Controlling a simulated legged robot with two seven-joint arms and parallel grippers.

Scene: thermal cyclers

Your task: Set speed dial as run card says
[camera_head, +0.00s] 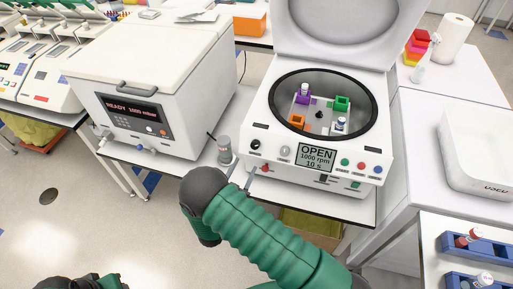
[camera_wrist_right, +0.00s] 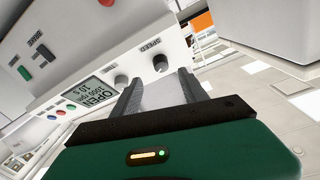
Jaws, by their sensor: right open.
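The centrifuge (camera_head: 262,122) stands on the bench with its lid up, and its screen (camera_head: 316,156) reads OPEN, 1000 rpm, 10 s. A dark dial (camera_head: 256,145) is at the front panel's left end, with a grey dial (camera_head: 285,152) beside it. In the right wrist view the dark dial (camera_wrist_right: 160,62) has a label that appears to read SPEED, and the grey dial (camera_wrist_right: 121,80) is nearby. My right gripper (camera_head: 241,175) is open and empty, below and in front of the dark dial, apart from it; its fingers also show in the wrist view (camera_wrist_right: 160,88). I cannot identify a run card.
A white box-shaped device (camera_head: 150,80) reading READY stands left of the centrifuge. A small grey cylinder (camera_head: 224,148) stands between them, close to my right gripper. The open lid (camera_head: 345,30) rises behind the bowl. Blue racks (camera_head: 485,245) with tubes are at lower right.

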